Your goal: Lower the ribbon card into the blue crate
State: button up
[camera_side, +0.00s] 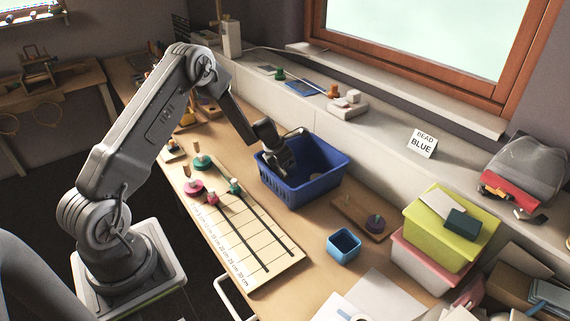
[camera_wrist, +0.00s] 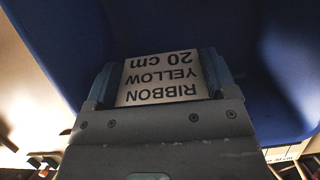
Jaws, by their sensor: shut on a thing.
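The blue crate (camera_side: 312,187) stands on the wooden table below the window ledge. My gripper (camera_side: 285,170) reaches down into the crate at its left side. In the wrist view my gripper (camera_wrist: 160,80) is shut on the ribbon card (camera_wrist: 160,78). The card is white and reads "RIBBON YELLOW 20 cm" upside down. Blue crate walls (camera_wrist: 215,25) surround it there. In the side view the card is hidden by the gripper and the crate. I cannot tell whether the card touches the crate floor.
A measuring board (camera_side: 262,262) with pink and green spools lies left of the crate. A "BEAD BLUE" card (camera_side: 422,143) is on the ledge.

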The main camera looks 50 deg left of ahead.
jog(key=shift+f, duration=0.8)
dwell(0.7)
jog(key=o, duration=0.8)
jog(key=v, duration=1.3)
jog(key=s+d+r+m, duration=0.4)
jog(key=d+r+m, duration=0.3)
jog(key=r+m, duration=0.1)
jog(key=s+d+r+m, duration=0.4)
jog(key=d+r+m, duration=0.4)
jog(key=r, duration=0.1)
jog(key=s+d+r+m, duration=0.2)
jog(key=s+d+m, duration=0.2)
jog(key=s+m, duration=0.5)
jog(key=s+d+r+m+t, duration=0.1)
jog(key=s+d+r+m, duration=0.1)
jog(key=s+m, duration=0.7)
jog(key=shift+s+d+m, duration=0.35)
jog(key=shift+d+m, duration=0.25)
jog(key=shift+d, duration=0.25)
